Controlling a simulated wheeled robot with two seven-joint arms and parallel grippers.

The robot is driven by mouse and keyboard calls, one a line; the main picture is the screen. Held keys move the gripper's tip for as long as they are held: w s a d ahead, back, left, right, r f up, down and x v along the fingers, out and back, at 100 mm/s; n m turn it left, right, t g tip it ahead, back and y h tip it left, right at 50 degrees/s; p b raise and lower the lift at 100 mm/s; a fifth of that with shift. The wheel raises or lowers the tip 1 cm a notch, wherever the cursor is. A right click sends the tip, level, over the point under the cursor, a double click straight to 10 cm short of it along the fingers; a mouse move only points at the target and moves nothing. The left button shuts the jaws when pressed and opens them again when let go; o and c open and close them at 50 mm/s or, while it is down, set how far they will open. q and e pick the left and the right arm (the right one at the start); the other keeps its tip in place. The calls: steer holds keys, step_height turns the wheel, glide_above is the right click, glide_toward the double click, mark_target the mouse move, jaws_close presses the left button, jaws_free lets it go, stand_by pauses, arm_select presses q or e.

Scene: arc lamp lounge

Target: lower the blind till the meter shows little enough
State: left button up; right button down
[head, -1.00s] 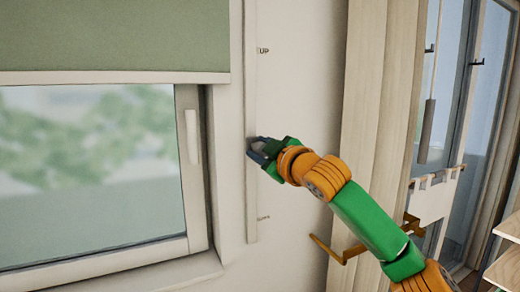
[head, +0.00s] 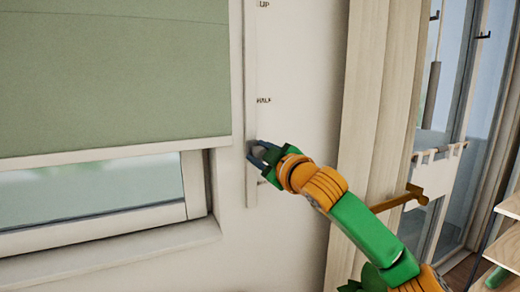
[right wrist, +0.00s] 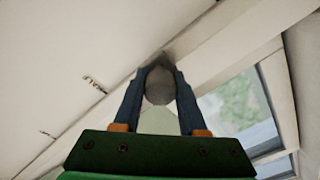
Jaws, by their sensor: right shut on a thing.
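The green blind (head: 110,75) hangs over most of the window in the head view, its pale bottom bar above a strip of bare glass (head: 90,190). A pale upright rail (head: 251,70) runs on the wall right of the window. My right gripper (head: 258,153) is at the lower part of this rail, below the middle label. In the right wrist view its fingers are shut on a rounded grey knob (right wrist: 159,88). The gripper mostly hides the knob in the head view. No meter shows. My left gripper is not in view.
Wall labels beside the rail include an upper one (head: 264,4) and a middle one reading HALF (head: 263,100). A pale curtain (head: 370,100) hangs right of my arm. Wooden shelves (head: 508,235) stand at the right edge. The sill (head: 110,240) is clear.

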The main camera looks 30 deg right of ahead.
steer(key=shift+c, duration=2.2)
jaws_free()
steer(key=shift+r, duration=0.1)
steer(key=s+b, duration=0.3)
steer(key=s, duration=0.4)
